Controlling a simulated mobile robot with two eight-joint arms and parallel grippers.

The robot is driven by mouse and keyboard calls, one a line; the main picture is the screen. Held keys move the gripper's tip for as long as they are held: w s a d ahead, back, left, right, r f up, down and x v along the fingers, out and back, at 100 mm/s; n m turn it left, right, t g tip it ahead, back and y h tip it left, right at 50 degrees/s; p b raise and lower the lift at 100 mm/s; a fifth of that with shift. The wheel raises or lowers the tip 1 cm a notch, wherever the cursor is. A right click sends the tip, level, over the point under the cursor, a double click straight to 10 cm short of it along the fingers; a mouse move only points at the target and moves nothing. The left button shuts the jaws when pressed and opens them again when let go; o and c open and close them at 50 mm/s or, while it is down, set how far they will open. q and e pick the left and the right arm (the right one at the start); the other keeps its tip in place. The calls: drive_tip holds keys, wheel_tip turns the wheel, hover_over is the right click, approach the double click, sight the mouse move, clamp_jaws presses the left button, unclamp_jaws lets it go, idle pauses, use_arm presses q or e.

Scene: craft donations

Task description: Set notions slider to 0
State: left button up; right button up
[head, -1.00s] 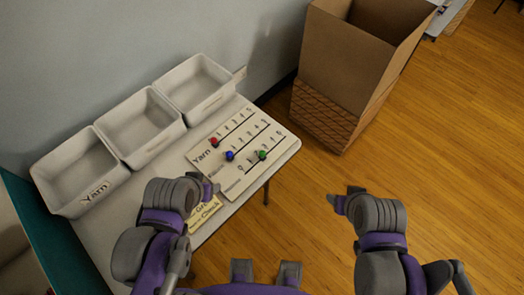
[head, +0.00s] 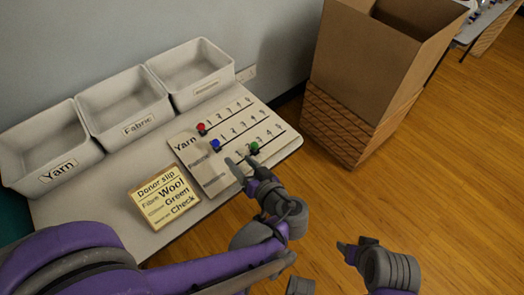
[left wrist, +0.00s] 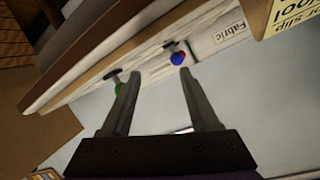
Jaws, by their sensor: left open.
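The slider board (head: 184,139) lies on the table with three rows. A red knob (head: 201,129) is at the left end of the Yarn row, and a blue knob (head: 215,145) is at the left of the middle row. A green knob (head: 254,147) sits partway along the nearest row, whose label I cannot read. My left gripper (head: 240,165) is open over the near edge of the board, left of the green knob. In the left wrist view the green knob (left wrist: 119,89) is partly behind one finger, outside the jaws. My right gripper (head: 352,248) is over the floor.
Three white bins stand along the wall: Yarn (head: 90,150), Fabric (head: 147,122) and one more (head: 203,93). A donor slip (head: 163,199) stands left of the board. A large cardboard box (head: 350,110) is on the floor beyond the table's right end.

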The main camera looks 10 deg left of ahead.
sight(254, 147)
use_arm(q)
drive_tip(key=d+t+b, duration=0.1)
drive_tip(key=d, duration=0.1)
drive_tip(key=w+d+n+t+y, duration=0.1)
drive_tip(key=d, duration=0.1)
drive_tip(key=w+d+f+t+b, duration=0.1)
drive_tip(key=d, duration=0.1)
drive_tip(key=shift+d+f+n+t+b, duration=0.1)
drive_tip(key=shift+d+n+t+b, duration=0.2)
drive_tip(key=shift+n, duration=0.1)
drive_tip(key=b+x, duration=0.1)
drive_tip(key=x, duration=0.9)
drive_tip(key=shift+s+a, duration=0.1)
drive_tip(key=shift+a, duration=0.1)
use_arm(e)
drive_tip(key=f, duration=0.5)
drive_tip(key=shift+w+d+f, duration=0.25)
drive_tip(key=shift+f, duration=0.15)
use_arm(q)
clamp_jaws()
